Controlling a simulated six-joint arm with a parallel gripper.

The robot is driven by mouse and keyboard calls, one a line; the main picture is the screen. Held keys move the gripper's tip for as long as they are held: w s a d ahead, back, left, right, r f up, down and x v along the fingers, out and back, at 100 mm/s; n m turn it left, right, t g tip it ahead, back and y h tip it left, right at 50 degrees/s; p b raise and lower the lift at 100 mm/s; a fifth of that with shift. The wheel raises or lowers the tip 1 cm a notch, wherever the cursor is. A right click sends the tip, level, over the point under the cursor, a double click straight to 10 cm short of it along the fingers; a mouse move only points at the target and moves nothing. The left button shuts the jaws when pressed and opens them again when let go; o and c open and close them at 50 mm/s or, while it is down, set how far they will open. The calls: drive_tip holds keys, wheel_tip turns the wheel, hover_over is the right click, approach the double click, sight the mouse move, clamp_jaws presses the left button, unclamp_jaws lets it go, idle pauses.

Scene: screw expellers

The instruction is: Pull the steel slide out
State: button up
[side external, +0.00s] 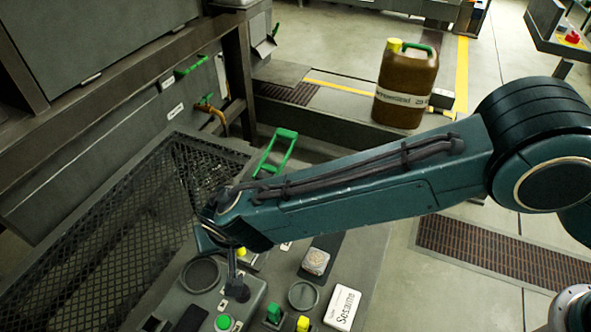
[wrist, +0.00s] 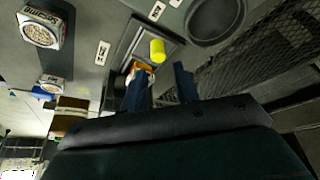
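In the wrist view a yellow knob (wrist: 157,50) stands on a dark grey plate set in a recessed rectangular frame (wrist: 128,38). This looks like the steel slide, but I cannot be sure. My gripper (wrist: 161,80) has its two dark blue fingers apart with nothing gripped between them. The knob lies just beyond the fingertips, apart from them. A small orange and white piece (wrist: 139,67) shows beside the left finger, partly hidden by it. In the side external view a bit of yellow (side external: 241,252) shows below my forearm, which hides most of the slide area and the fingers.
A black mesh guard (side external: 100,230) stands close on the left. A green handle (side external: 277,150) rises behind my forearm. Labelled tins (side external: 316,262), a Sesame box (side external: 342,306) and a control panel with a green button (side external: 224,322) sit in front. A brown jug (side external: 405,85) stands behind.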

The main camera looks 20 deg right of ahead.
drive_tip(key=v, duration=0.7)
drive_tip(key=shift+s+r, duration=0.2)
drive_tip(key=shift+r, duration=0.1)
drive_tip(key=w+d+r, duration=0.1)
drive_tip(key=d+r, duration=0.8)
drive_tip(key=d, duration=0.5)
drive_tip(key=w+d+r, duration=0.1)
drive_tip(key=d+r, duration=0.9)
drive_tip(key=d, duration=0.4)
drive_tip(key=s+d+r, duration=0.3)
drive_tip(key=s+d, duration=0.5)
drive_tip(key=d, duration=0.4)
drive_tip(key=s+d+f, duration=0.1)
drive_tip(key=s+d, duration=0.2)
drive_tip(key=s, duration=0.3)
drive_tip(key=s+d+f+t, duration=0.1)
drive_tip(key=s+d+f, duration=0.1)
drive_tip(key=s+d, duration=0.2)
drive_tip(key=s, duration=0.3)
drive_tip(key=shift+s+d, duration=0.2)
